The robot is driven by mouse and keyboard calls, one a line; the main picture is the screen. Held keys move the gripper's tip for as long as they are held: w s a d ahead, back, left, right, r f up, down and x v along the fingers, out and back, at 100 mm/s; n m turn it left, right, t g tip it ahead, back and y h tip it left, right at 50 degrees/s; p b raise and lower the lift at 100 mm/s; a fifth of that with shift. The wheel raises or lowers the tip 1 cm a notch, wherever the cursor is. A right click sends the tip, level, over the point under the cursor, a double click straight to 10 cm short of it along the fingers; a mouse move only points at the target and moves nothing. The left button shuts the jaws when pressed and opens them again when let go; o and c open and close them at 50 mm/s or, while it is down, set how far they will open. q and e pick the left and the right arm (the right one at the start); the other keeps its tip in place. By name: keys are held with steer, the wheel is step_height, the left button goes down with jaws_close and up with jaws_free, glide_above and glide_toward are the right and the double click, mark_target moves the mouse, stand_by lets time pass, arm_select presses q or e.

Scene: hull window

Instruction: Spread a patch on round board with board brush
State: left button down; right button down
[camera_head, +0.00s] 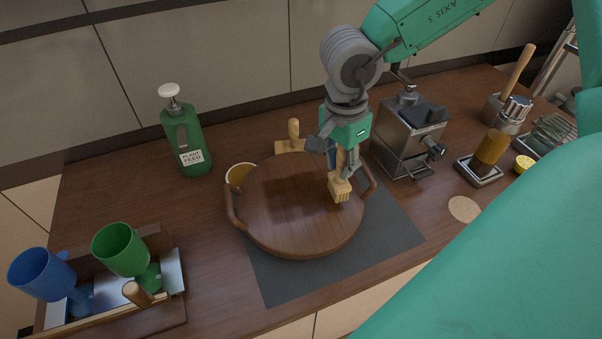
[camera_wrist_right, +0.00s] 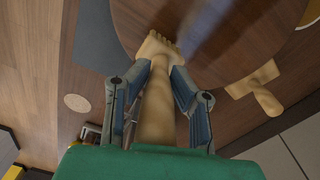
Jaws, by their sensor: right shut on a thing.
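The round board (camera_head: 297,222) is dark wood with two side handles and lies on a dark grey mat (camera_head: 275,283) on the counter. My right gripper (camera_head: 340,160) is over the right part of the board and shut on the board brush (camera_head: 339,188), a pale wooden brush. The brush head points down at the board's upper right surface; I cannot tell if it touches. In the right wrist view the brush handle (camera_wrist_right: 157,105) lies between both fingers, with the board (camera_wrist_right: 225,45) beyond its head. A faint lighter patch shows on the board there. My left gripper is not in view.
A green pump bottle (camera_head: 185,135) stands back left. A tray with blue (camera_head: 42,274) and green goblets (camera_head: 120,249) is front left. A metal grinder-like machine (camera_head: 408,138) stands right.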

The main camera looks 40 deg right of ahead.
mark_target(338, 181)
steer(key=shift+a, duration=0.25)
step_height(338, 181, up, 4)
steer(key=shift+d+r, duration=0.15)
steer(key=shift+r, duration=0.4)
steer(key=shift+s+f, duration=0.1)
steer(key=shift+s, duration=0.05)
stand_by(0.6)
